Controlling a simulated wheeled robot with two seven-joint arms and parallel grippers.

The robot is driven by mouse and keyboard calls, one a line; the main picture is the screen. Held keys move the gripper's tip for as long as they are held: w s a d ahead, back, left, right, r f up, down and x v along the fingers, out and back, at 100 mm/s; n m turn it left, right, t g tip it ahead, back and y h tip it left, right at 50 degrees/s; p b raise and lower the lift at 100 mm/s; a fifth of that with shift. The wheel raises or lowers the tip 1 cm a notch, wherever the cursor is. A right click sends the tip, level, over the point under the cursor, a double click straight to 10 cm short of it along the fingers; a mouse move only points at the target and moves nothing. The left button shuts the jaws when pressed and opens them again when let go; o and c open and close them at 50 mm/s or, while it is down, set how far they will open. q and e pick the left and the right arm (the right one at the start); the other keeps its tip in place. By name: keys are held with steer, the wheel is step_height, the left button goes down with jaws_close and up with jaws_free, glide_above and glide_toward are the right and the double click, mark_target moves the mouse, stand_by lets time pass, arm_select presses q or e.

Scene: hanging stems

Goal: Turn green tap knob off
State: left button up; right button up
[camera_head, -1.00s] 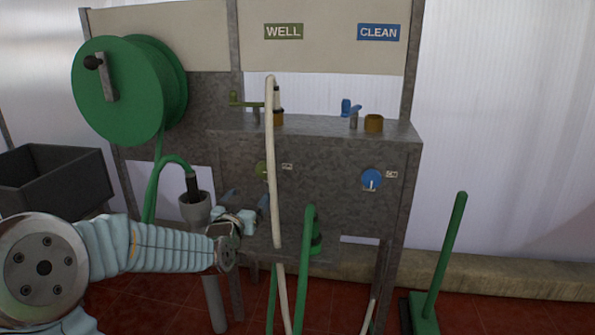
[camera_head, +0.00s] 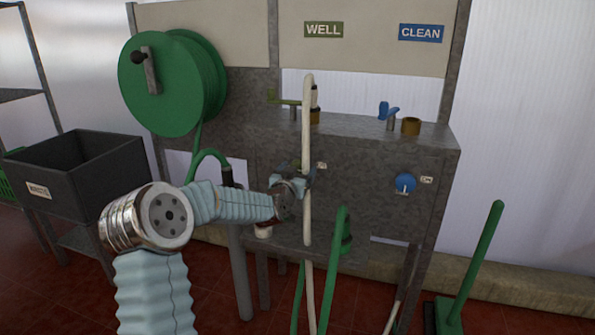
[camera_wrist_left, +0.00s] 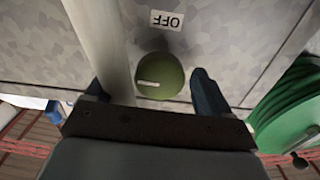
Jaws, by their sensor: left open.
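The green tap knob (camera_wrist_left: 160,77) shows in the left wrist view, round, on the grey panel. Its pale pointer mark lies sideways, toward the picture's left. An upside-down OFF label (camera_wrist_left: 167,20) sits above it there. My left gripper (camera_wrist_left: 152,91) is open, with one finger on each side of the knob; contact cannot be told. The white hose (camera_wrist_left: 105,40) runs between the knob and the left-hand finger in that view. In the head view, my left gripper (camera_head: 297,175) is at the panel and hides the knob. My right gripper is not in view.
The white hose (camera_head: 307,215) hangs in front of the panel by my gripper. A blue knob (camera_head: 405,183) sits right on the panel (camera_head: 350,190). A green reel (camera_head: 165,85), a dark bin (camera_head: 85,165) and a green hose (camera_head: 340,240) are around. A green broom (camera_head: 478,250) stands right.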

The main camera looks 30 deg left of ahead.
arm_select(q)
steer(key=shift+c, duration=0.4)
steer(key=c, duration=0.9)
steer(key=m+b, duration=0.6)
steer(key=m, duration=0.2)
steer(key=shift+f, duration=0.1)
steer(key=shift+c, duration=0.2)
steer(key=m+b, duration=0.3)
steer(key=m, duration=0.6)
steer(key=shift+a+b, duration=0.1)
steer(key=shift+b, duration=0.2)
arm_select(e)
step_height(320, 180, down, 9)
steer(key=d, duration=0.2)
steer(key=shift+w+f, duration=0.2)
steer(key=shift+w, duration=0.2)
arm_select(q)
steer(key=shift+m, duration=0.5)
